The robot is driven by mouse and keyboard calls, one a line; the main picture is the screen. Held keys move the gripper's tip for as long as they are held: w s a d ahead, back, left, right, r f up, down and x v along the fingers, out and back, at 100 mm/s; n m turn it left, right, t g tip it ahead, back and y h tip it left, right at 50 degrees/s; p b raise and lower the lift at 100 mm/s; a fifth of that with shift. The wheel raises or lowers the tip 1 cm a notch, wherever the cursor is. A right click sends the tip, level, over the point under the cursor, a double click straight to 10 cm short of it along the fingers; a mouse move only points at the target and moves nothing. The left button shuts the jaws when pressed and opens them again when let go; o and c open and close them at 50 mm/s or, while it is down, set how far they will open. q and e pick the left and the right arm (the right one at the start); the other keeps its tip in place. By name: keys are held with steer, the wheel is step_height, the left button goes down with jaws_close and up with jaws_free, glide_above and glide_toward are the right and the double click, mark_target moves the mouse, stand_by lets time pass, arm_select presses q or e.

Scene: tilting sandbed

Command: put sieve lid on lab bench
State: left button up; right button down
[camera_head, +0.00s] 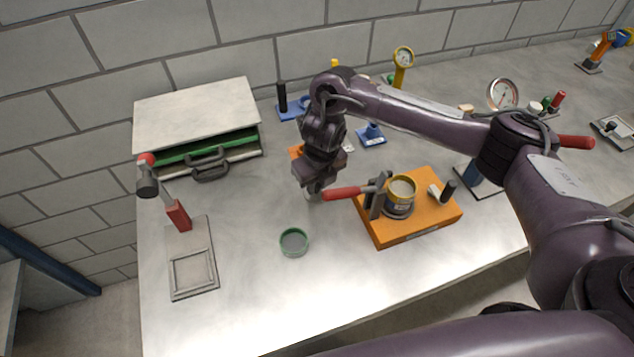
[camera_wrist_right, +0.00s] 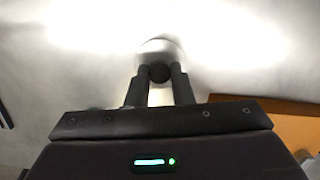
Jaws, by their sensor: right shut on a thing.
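My right gripper (camera_head: 314,188) is above the bare lab bench (camera_head: 240,285), left of the orange block. In the right wrist view its two fingers (camera_wrist_right: 159,76) are shut on the dark round knob of a small pale, round piece, which I take to be the sieve lid (camera_wrist_right: 160,46). In the head view the gripper mostly hides this piece, and I cannot tell whether it touches the bench. My left gripper is not in view.
A green-rimmed round dish (camera_head: 293,241) lies on the bench in front of the gripper. A red-handled clamp (camera_head: 345,192) and a yellow-rimmed canister (camera_head: 400,195) are on the orange block (camera_head: 425,222). A grey case (camera_head: 195,115) stands back left.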

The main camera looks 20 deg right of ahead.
mark_target(319, 197)
steer(key=shift+f, duration=0.15)
steer(key=c, duration=1.3)
jaws_free()
steer(key=shift+r, duration=0.45)
steer(key=shift+s+d+r+p, duration=0.1)
steer(key=shift+s+r+p, duration=0.2)
steer(key=shift+r, duration=1.6)
steer(key=shift+s+r+p, duration=0.25)
steer(key=shift+r, duration=1.65)
steer(key=shift+s+d+r+p, duration=0.1)
steer(key=shift+s+r+p, duration=0.2)
steer(key=shift+r, duration=1.6)
steer(key=shift+w, duration=0.1)
